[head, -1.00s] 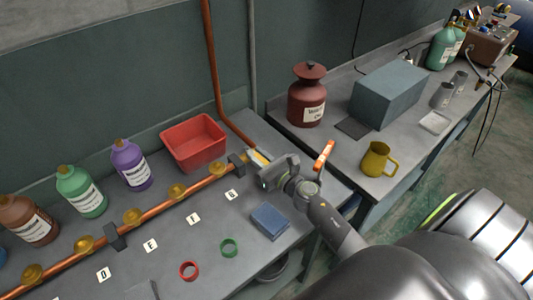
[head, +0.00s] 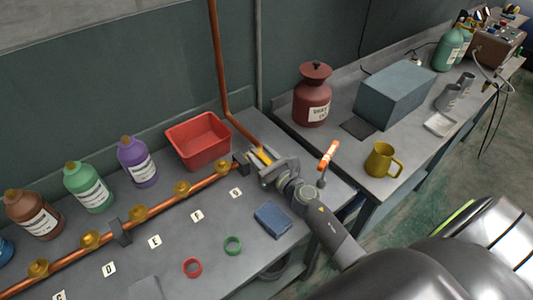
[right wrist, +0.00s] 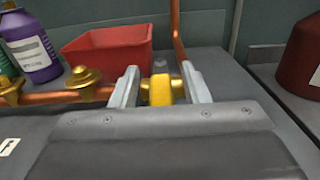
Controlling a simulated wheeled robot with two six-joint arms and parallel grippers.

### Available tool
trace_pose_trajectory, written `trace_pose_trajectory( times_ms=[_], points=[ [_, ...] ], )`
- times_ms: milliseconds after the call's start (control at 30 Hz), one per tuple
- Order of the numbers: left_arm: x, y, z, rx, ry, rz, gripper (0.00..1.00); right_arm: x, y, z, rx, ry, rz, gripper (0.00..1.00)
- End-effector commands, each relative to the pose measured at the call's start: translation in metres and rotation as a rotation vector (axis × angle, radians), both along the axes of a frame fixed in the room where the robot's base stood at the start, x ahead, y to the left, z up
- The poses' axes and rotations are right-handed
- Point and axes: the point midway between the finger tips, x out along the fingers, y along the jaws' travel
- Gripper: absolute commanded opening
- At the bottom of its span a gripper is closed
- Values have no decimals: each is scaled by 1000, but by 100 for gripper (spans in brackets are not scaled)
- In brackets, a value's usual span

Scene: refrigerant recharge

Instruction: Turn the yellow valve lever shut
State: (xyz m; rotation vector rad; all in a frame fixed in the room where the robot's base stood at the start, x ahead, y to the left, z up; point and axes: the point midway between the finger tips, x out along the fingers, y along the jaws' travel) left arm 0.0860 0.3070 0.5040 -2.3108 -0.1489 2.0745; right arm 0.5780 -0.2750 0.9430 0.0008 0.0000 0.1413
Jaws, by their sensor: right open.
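The yellow valve lever (head: 265,155) is at the right end of the copper pipe, beside the dark clamp. In the right wrist view the lever (right wrist: 161,90) stands between my two fingers, with a small brass fitting behind it. My right gripper (head: 262,166) is open around the lever. In the right wrist view its fingers (right wrist: 160,88) lie one on each side, with a narrow gap to the lever. The gripper body hides the lever's near part in the head view. My left gripper is not in view.
The copper pipe (head: 70,256) carries several brass knobs with letter tags in front. A red bin (head: 200,141) stands behind the pipe. An orange-and-white piece (head: 328,155) stands to the right.

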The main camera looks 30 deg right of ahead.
Motion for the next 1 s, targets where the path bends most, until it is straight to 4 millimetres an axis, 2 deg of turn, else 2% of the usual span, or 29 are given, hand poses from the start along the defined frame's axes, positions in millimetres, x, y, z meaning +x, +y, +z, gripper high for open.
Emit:
trace_pose_trajectory(
  times_ms=[167,400,700,900,1000],
  points=[
    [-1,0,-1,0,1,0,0,-14,-3,-1,-2,2,0,42],
    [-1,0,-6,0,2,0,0,-61,-9,-2,-2,3,-1,42],
    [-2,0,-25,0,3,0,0,-123,-18,-5,-2,3,0,42],
    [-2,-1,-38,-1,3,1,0,-155,-22,-5,-1,2,0,42],
    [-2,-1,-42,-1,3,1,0,-165,-23,-3,-1,1,0,42]
  ],
)
